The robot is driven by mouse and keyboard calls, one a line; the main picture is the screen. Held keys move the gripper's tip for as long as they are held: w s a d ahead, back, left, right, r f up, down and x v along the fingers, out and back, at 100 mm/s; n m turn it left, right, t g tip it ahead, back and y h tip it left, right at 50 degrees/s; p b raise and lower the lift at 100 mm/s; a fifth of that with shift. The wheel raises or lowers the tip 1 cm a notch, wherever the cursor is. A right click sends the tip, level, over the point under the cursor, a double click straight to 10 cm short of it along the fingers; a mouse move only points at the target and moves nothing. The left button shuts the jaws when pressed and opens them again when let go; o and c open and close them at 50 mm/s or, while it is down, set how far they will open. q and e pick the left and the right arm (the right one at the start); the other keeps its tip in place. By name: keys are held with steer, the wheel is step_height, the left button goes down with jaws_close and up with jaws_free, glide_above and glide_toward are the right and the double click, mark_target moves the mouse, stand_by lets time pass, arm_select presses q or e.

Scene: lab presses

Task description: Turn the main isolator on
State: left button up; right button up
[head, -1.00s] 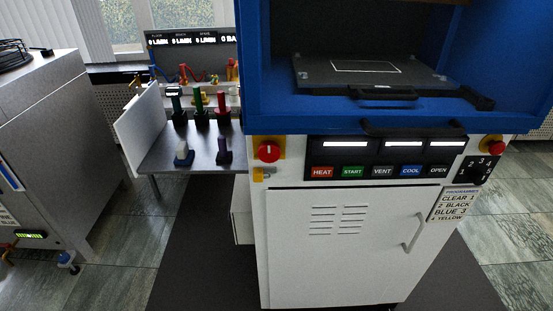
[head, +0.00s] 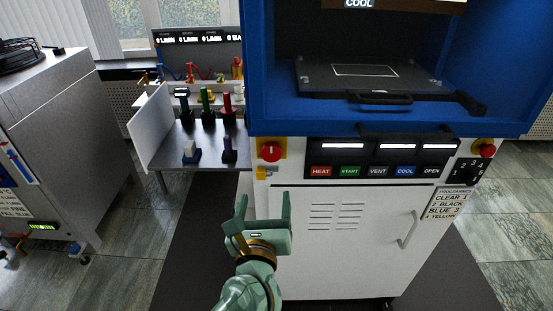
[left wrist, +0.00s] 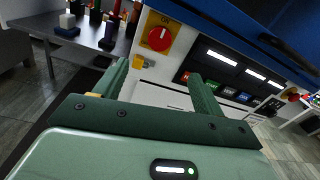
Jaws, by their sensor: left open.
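The main isolator (head: 270,151) is a round red knob on a yellow plate, at the upper left of the white press front in the head view. It also shows in the left wrist view (left wrist: 159,38), with "ON" lettering above the knob. My left gripper (head: 263,197) is open and empty, below the isolator and in front of the white cabinet. In the left wrist view its two green fingers (left wrist: 160,80) point up toward the panel, with the isolator beyond and between them, apart from them. My right gripper is not in view.
A button panel (head: 380,158) with HEAT, START, VENT, COOL and OPEN lies right of the isolator. A red button (head: 488,150) sits at the far right. A side table (head: 200,152) with several coloured handles stands left. The blue press frame (head: 300,121) overhangs above.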

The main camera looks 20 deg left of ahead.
mark_target(271, 155)
arm_select(q)
steer(key=b+x, duration=0.1)
steer(key=x, duration=1.4)
steer(key=c, duration=1)
